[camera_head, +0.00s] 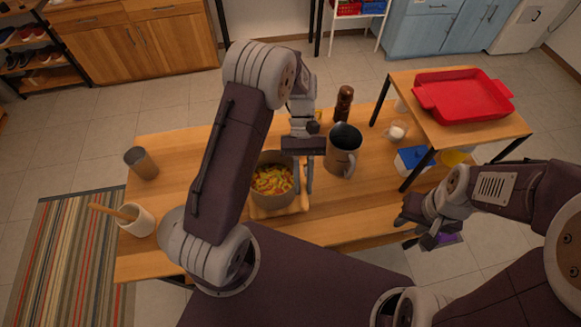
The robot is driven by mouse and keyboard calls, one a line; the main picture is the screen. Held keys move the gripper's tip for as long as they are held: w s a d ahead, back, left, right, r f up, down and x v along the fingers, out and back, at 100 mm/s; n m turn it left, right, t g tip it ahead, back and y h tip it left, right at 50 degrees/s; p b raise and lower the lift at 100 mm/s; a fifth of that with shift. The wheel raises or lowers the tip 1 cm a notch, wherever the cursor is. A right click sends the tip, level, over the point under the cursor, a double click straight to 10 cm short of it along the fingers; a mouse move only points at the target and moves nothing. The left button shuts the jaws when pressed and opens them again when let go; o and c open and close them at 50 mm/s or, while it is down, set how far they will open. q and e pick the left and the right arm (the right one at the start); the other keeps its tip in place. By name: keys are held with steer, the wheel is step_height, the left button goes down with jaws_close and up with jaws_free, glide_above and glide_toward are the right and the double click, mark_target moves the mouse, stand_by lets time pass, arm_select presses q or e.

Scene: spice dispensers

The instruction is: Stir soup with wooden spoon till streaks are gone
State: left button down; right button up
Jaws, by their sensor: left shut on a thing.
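The soup pot (272,184) stands on a wooden board (282,213) near the middle of the table, with yellow, orange and green bits in it. My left gripper (303,186) reaches down at the pot's right side and is shut there, apparently on the pot's rim or handle; the exact contact is hidden. A wooden spoon (112,212) leans in a white crock (139,221) at the table's left, away from both grippers. My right gripper (418,238) hangs off the table's front right edge. Its jaw opening is not clear.
A grey cup (141,163) is at the left. A raised shelf (440,122) at the right bears a red tray (463,97).

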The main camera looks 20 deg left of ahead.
arm_select(q)
steer(key=w+d+r+n+t+h, duration=0.2)
steer(key=d+r+n+t+h, duration=0.25)
steer(key=r+n+h, duration=0.4)
steer(key=w+a+n+t+h+p, duration=0.1)
steer(key=w+a+n+t, duration=0.2)
steer(key=a+n+t, duration=0.35)
steer(key=w+a+n+t+h+p, duration=0.1)
steer(key=w+a+n+t+h, duration=0.15)
steer(key=a+n+t, duration=0.4)
steer(key=w+d+f+m+b, duration=0.1)
steer(key=w+d+f+b, duration=0.1)
steer(key=w+d+b, duration=0.15)
steer(key=s+a+f+b, duration=0.1)
steer(key=a+f+b, duration=0.1)
steer(key=f+b, duration=0.2)
steer(key=s+a+f+b, duration=0.2)
steer(key=f+b, duration=0.2)
steer(key=f, duration=0.4)
steer(key=shift+a+f+y+b, duration=0.25)
steer(key=shift+f+y+b, duration=0.05)
steer(key=shift+y+b, duration=0.1)
steer(key=shift+s+t, duration=0.1)
steer(key=shift+t, duration=0.15)
